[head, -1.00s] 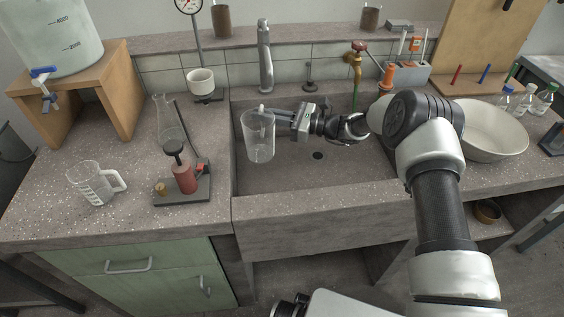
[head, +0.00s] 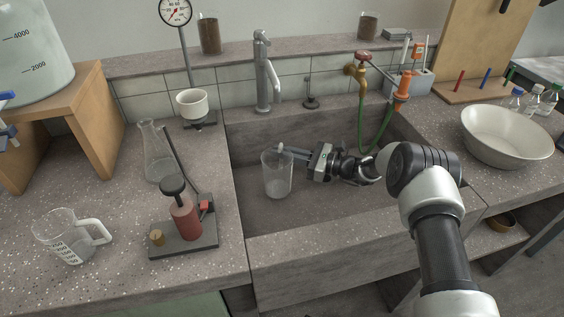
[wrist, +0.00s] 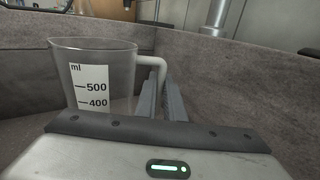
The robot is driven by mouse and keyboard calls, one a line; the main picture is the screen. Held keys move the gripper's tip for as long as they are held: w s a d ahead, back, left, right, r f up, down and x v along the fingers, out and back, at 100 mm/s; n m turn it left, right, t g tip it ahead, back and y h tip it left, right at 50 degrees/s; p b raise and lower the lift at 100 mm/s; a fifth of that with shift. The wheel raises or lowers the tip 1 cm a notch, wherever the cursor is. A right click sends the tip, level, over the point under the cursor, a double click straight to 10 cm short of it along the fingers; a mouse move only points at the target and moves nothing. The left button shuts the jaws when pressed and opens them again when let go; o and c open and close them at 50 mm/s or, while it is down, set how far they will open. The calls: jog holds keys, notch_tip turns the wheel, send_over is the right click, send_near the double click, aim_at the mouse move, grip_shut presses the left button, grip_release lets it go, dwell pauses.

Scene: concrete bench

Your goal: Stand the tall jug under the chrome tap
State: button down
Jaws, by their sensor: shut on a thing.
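The tall jug (head: 277,178) is clear and upright inside the sink, with its handle to the right. It appears in the wrist view with a white ml scale (wrist: 92,88). My gripper (head: 290,151) is shut on the jug's handle (wrist: 155,66), coming from the right; its fingers also show in the wrist view (wrist: 162,98). The chrome tap (head: 263,75) stands at the back of the sink, its spout pointing forward. The jug is below the spout's level and appears forward of its tip. I cannot tell whether its base touches the sink floor.
The stone sink (head: 345,222) has a raised front wall. A brass tap (head: 362,80) with a green hose stands at the back right. A short measuring jug (head: 70,238), a flask (head: 155,160) and a red pump device (head: 183,218) are on the left counter. A bowl (head: 505,140) sits right.

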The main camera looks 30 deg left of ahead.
jog(key=shift+f, duration=1.3)
jog(key=shift+f, duration=0.15)
jog(key=c, duration=1.9)
grip_release()
jog(key=shift+o, duration=0.2)
jog(key=shift+d, duration=0.15)
jog(key=d, duration=0.4)
jog(key=d+p, duration=0.1)
jog(key=d, duration=0.2)
jog(key=shift+w, duration=0.4)
